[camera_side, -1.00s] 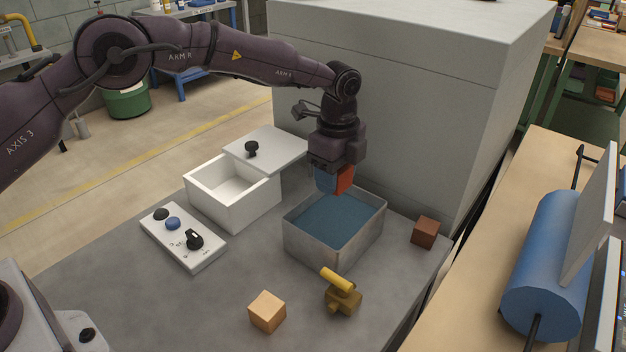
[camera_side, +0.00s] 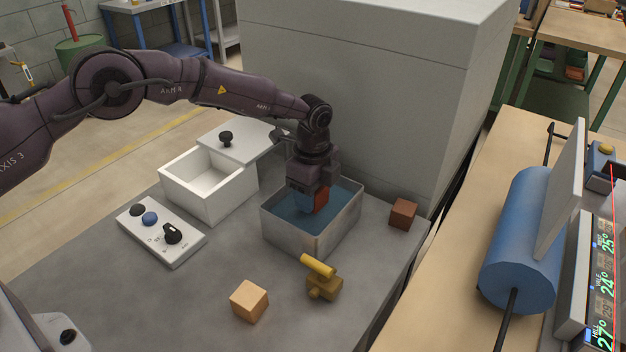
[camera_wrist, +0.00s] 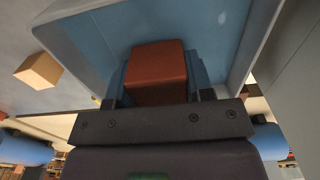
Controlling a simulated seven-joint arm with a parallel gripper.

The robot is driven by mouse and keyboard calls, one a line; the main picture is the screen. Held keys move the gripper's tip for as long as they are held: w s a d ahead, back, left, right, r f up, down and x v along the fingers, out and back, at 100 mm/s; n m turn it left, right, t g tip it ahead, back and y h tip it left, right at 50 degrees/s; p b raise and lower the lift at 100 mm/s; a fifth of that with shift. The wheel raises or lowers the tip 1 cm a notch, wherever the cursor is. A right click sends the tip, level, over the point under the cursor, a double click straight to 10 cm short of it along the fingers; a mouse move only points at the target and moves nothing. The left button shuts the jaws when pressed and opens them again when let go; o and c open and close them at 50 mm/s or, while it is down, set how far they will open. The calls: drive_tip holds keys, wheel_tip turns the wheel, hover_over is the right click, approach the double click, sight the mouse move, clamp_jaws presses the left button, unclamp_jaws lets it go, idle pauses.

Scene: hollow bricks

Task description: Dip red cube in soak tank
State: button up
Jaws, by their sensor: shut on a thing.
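The soak tank (camera_side: 348,233) is an open grey metal box holding blue liquid, in the middle of the side view; its wall also shows in the wrist view (camera_wrist: 258,35). My gripper (camera_side: 306,204) points down inside the tank's opening, shut on the red cube (camera_side: 321,199). The cube shows between the blue fingers in the wrist view (camera_wrist: 157,70). In the side view its lower part is at the liquid's surface, partly behind a finger. I cannot tell exactly how deep it sits.
A white bin (camera_side: 205,196) with a knobbed lid (camera_side: 240,142) stands left of the tank. A control box (camera_side: 160,232), a tan cube (camera_side: 248,301), a brass valve (camera_side: 322,281) and a brown cube (camera_side: 403,213) surround it. A tall grey block (camera_side: 370,100) stands behind.

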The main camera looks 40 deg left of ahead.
sight(313, 226)
drive_tip(key=shift+f, duration=2.9)
idle(0.6)
drive_tip(key=shift+r, duration=6.05)
